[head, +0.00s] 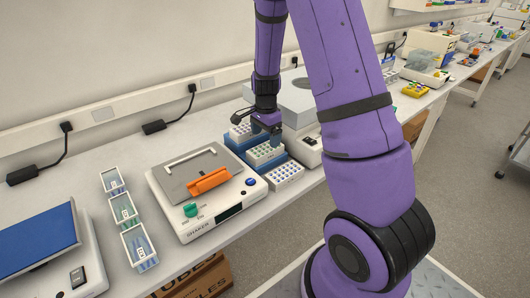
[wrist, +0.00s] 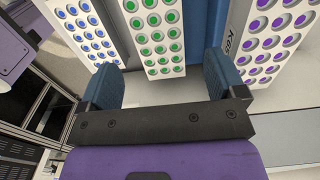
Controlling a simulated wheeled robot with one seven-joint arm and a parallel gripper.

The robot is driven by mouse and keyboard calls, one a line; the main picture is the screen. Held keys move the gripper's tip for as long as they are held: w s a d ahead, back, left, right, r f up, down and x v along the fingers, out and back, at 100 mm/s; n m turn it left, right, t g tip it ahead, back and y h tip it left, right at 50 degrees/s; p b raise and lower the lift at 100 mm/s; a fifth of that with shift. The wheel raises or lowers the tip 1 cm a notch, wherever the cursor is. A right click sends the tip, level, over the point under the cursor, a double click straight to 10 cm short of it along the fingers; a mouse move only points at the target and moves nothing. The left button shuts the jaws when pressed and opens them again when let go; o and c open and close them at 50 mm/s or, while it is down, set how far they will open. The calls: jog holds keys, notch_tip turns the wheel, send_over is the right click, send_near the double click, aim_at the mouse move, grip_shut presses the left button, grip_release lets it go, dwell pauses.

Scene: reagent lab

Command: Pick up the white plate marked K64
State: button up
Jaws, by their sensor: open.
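Three white plates with round wells stand in a row on blue stepped stands: a rear one (head: 240,131), a middle one (head: 265,153) and a front one (head: 287,175). In the wrist view they show blue wells (wrist: 88,30), green wells (wrist: 157,68) and purple wells (wrist: 268,42). The purple one bears a mark that looks like K65 or K85; I cannot read K64 on any plate. My gripper (head: 266,128) is over the row, open and empty. In the wrist view, its two blue fingers (wrist: 161,72) stand apart, with the green-well plate's end between them.
A shaker (head: 205,190) with an orange clamp stands left of the plates. Small tube bins (head: 122,209) and a blue-topped device (head: 36,243) are further left. A white instrument (head: 303,146) stands close on the right. The bench's front edge is near the front plate.

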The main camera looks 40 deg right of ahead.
aim_at(265, 148)
jog(key=shift+a+f, duration=0.1)
jog(key=shift+f, duration=2.65)
jog(key=c, duration=1)
jog(key=shift+c, duration=0.2)
jog(key=shift+r, duration=0.15)
